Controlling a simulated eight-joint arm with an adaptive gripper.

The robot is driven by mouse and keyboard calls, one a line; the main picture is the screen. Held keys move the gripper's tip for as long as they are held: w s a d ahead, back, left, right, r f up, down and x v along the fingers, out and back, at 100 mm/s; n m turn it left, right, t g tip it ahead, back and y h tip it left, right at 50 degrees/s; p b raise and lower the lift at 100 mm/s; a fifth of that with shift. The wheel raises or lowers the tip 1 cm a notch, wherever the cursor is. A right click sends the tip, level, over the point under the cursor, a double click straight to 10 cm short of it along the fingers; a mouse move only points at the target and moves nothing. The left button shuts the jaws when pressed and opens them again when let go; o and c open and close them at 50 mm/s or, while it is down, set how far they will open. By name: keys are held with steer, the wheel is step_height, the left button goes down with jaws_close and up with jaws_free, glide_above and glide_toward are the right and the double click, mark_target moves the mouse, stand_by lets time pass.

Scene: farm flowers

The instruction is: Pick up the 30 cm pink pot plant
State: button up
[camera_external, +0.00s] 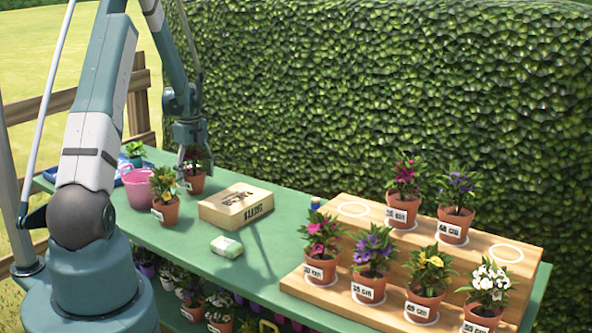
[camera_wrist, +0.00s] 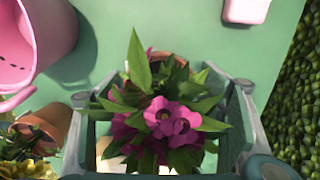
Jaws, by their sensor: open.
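A pink-flowered plant in a terracotta pot (camera_external: 195,184) stands on the green table at the back left; its label is too small to read. My gripper (camera_external: 190,150) is directly above it, pointing down, with its fingers around the foliage. In the wrist view the pink flowers (camera_wrist: 172,120) and leaves sit between the two open fingers of my gripper (camera_wrist: 160,110). The fingers are apart from each other, and the pot is mostly hidden under the leaves. Other pink plants stand on the wooden stepped stand, at its front left (camera_external: 320,246) and upper step (camera_external: 403,190).
A pink bucket (camera_external: 138,188) and another potted plant (camera_external: 165,196) stand close left of the gripper. A cardboard box (camera_external: 236,205) and a small pale green packet (camera_external: 227,246) lie to the right. The wooden stand (camera_external: 345,300) holds several labelled pots. A hedge borders the back.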

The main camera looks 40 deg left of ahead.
steer(key=shift+c, duration=0.6)
steer(key=c, duration=1.1)
steer(key=shift+r, duration=0.15)
steer(key=shift+r+p, duration=0.7)
steer(key=shift+r, duration=4.2)
